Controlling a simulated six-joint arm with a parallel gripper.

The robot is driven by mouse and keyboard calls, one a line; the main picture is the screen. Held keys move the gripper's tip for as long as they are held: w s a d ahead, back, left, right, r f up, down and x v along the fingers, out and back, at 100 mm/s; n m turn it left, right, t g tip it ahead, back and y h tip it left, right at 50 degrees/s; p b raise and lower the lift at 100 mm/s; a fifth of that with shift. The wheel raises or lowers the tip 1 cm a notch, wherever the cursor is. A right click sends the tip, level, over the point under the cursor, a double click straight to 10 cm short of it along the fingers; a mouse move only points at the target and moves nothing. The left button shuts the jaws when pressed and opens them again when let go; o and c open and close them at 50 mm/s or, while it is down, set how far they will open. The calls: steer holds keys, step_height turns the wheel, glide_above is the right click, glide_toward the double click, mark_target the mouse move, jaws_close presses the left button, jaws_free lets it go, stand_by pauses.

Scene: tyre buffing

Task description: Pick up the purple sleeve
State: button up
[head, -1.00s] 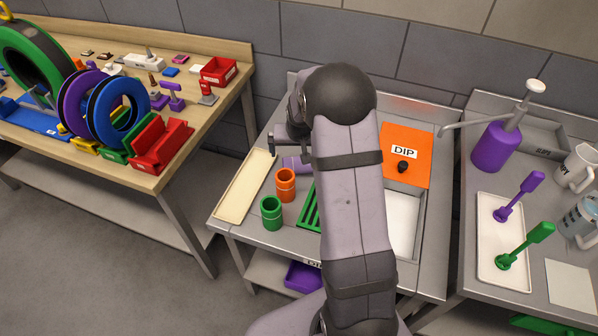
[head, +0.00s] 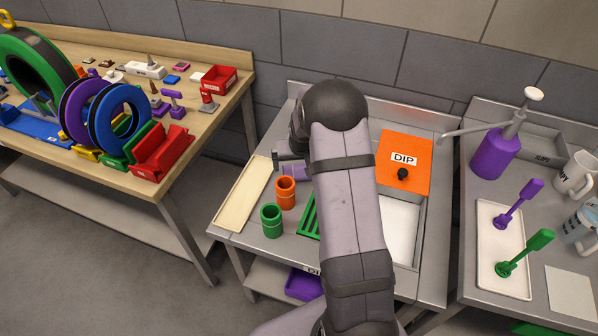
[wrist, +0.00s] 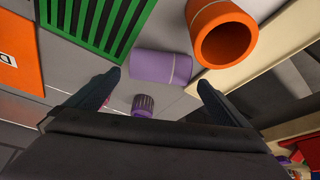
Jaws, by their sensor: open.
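The purple sleeve (wrist: 160,66) lies on its side on the grey bench. In the head view it (head: 294,172) shows as a small purple patch, partly hidden behind my arm. My gripper (wrist: 160,79) is open and empty, its two fingers apart on either side of the sleeve's near side in the wrist view. In the head view, part of my gripper (head: 288,156) shows just behind the sleeve. I cannot tell its exact height above the bench.
An orange sleeve (wrist: 221,34) stands upright close beside the purple one. A green sleeve (head: 271,220) stands nearer the front. A green slotted rack (wrist: 95,25) lies on the other side. A small dark purple knurled piece (wrist: 143,104) sits between my fingers. A cream tray (head: 243,195) lies left.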

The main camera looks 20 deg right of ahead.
mark_target(299, 167)
steer(key=shift+p+x, duration=0.7)
steer(key=shift+x, duration=1.45)
steer(key=shift+c, duration=0.3)
steer(key=shift+r, duration=0.1)
steer(key=c, duration=1.1)
steer(key=shift+d, duration=0.1)
steer(key=shift+c, duration=0.2)
steer(key=shift+r, duration=0.1)
step_height(299, 167, up, 9)
steer(key=shift+r+b, duration=0.1)
steer(key=shift+b, duration=1.15)
steer(key=shift+r, duration=0.3)
steer(key=shift+r, duration=0.1)
